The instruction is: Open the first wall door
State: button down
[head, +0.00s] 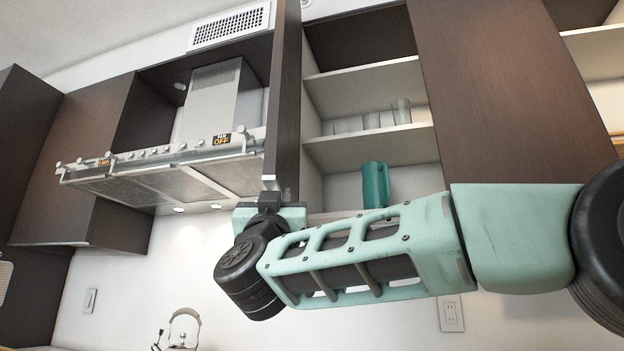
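A dark brown wall cabinet door (286,90) stands swung open, seen nearly edge-on, left of an open cabinet with pale shelves (365,82). A second wide dark brown door panel (510,85) is to the right of these shelves. I cannot tell which panel the task calls the first. My gripper (270,185) is at the lower end of the edge-on door, by a small metal piece that looks like its handle. The fingers are small and partly hidden, so I cannot tell whether they grip it or touch it.
A steel range hood (165,165) is left of the open door, close to my gripper. A teal mug (375,185) and several glasses (401,111) stand on the shelves. A kettle (182,332) is below left. My arm crosses in front of the cabinet.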

jog(key=w+a+m+g+h+p, duration=0.1)
jog(key=a+m+h+p, duration=0.2)
jog(key=a+h+p, duration=0.4)
jog(key=shift+w+a+r+p, duration=0.15)
jog(key=shift+w+a+p, duration=0.1)
jog(key=shift+a+p, duration=0.75)
jog(key=c, duration=1.3)
grip_release()
jog(key=b+v, duration=0.4)
jog(key=v, duration=1.3)
jog(key=shift+s+a, duration=0.1)
jog(key=shift+s, duration=0.15)
